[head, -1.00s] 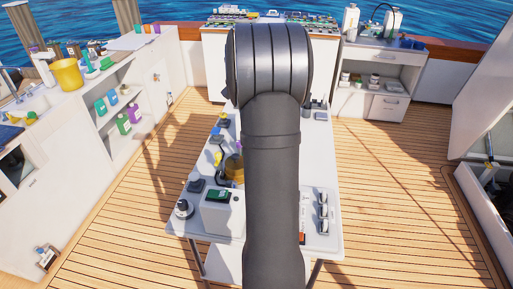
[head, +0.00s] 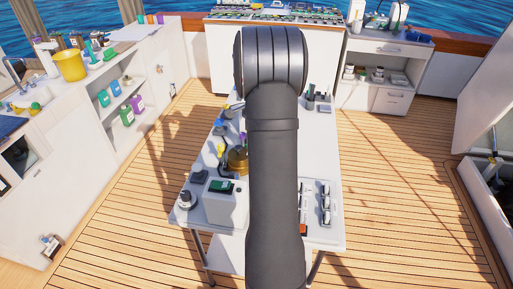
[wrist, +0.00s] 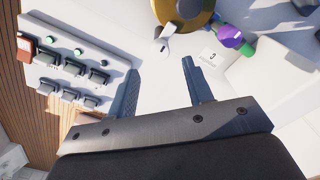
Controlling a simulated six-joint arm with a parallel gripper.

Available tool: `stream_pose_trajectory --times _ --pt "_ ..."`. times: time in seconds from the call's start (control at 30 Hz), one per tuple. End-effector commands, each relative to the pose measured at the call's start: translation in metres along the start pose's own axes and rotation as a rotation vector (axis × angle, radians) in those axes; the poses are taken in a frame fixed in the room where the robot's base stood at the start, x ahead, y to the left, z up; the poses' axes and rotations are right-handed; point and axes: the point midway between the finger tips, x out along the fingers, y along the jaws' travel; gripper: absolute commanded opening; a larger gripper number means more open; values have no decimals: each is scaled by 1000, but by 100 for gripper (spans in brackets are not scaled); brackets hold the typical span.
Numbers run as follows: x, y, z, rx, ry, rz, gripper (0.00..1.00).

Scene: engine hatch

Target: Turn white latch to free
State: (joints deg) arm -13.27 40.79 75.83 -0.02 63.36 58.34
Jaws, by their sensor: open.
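A small white lever-like piece (wrist: 168,42), which looks like the white latch, sits at the lower edge of a round brass fitting (wrist: 180,10) at the top of the wrist view. I cannot tell which way it is set. In the head view the brass fitting (head: 237,160) shows beside my arm, and the latch cannot be made out. My gripper (wrist: 162,78) is open and empty in the wrist view. The latch appears beyond the gap between its fingertips, apart from them. My arm hides the gripper in the head view.
A switch panel (wrist: 78,62) lies left of the fingers in the wrist view. In the head view a white box (head: 225,206) stands on the table's near left. Deck surrounds the table.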

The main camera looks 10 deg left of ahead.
Motion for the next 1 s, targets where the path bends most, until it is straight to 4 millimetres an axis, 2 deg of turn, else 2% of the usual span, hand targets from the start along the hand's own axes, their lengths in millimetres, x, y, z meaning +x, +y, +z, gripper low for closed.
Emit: stream_pose_trajectory --times 0.1,0.3,0.43,0.7,0.73,0.93,1.0 --pt "25 0 0 0 -1 3 47" --pt "51 0 0 0 0 1 47" --pt "58 0 0 -1 0 0 47" --pt "59 0 0 -1 1 0 47" --pt "59 0 0 -1 1 0 45" --pt "59 0 0 -1 1 0 6" --pt "59 0 0 -1 1 0 2"
